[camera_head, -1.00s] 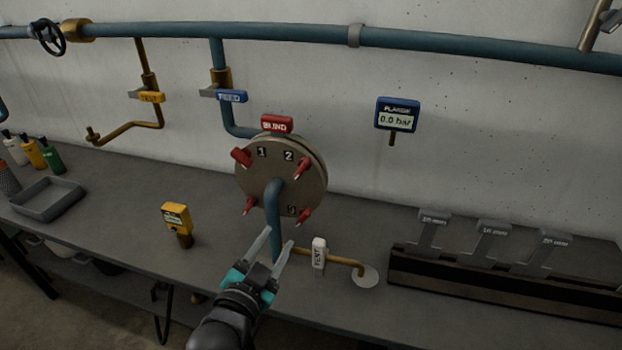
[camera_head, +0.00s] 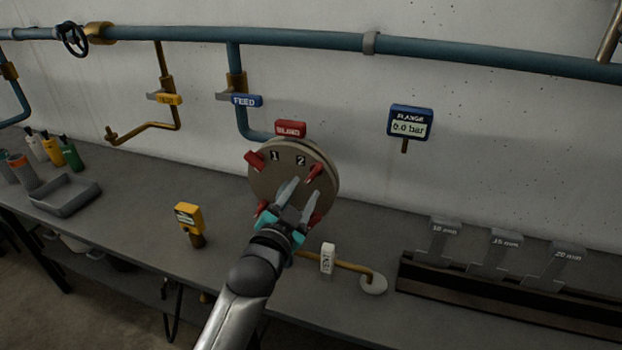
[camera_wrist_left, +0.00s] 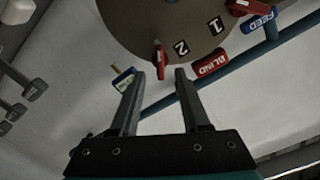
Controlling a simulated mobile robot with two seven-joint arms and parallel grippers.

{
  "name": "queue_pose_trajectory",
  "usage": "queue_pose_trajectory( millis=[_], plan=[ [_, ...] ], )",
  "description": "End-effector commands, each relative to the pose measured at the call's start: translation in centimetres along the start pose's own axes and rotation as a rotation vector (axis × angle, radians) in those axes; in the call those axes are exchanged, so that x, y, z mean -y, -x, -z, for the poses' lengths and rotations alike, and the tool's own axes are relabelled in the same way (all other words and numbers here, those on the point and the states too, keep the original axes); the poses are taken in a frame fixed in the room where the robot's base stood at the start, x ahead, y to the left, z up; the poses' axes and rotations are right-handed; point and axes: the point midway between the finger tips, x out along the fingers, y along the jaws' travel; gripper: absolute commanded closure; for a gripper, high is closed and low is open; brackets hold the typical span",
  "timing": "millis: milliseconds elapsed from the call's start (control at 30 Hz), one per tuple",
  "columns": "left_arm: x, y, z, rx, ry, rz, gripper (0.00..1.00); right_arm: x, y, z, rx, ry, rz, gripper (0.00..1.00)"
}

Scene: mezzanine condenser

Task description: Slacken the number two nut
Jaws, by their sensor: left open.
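The round flange (camera_head: 265,185) stands over the bench with red nuts around its face and the labels 1 and 2. The number two nut (camera_head: 315,171) is the red one at upper right, beside the label 2. In the left wrist view the number two nut (camera_wrist_left: 160,60) shows just beyond the fingertips, lined up with the gap between them. My left gripper (camera_head: 299,190) is open and empty in front of the flange, hiding part of its middle and lower face. Contact with the nut cannot be made out. My right gripper is not in view.
A red BLIND tag (camera_head: 290,129) sits atop the flange. The FLANGE gauge (camera_head: 410,122) reads 0.0 bar. A yellow meter (camera_head: 188,220), a white VENT handle (camera_head: 327,258) and a rack of grey size-marked tools (camera_head: 497,250) stand nearby. A blue pipe (camera_head: 300,39) runs above.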

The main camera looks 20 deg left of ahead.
Motion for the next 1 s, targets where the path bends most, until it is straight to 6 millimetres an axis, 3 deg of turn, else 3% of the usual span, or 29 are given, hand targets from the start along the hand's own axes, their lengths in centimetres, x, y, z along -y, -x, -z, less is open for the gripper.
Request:
queue_pose_trajectory(
  millis=[333, 800, 1000],
  plan=[
    [0.0, -4.5, 0.0, -0.001, 0.000, 0.000, 0.54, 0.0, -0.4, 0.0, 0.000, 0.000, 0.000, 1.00],
    [0.0, -5.5, 0.0, -0.001, 0.000, 0.000, 0.54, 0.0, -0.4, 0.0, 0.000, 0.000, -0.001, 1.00],
    [0.0, -5.5, 0.0, -0.001, 0.000, 0.000, 0.75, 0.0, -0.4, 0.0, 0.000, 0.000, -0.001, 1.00]
  ],
)
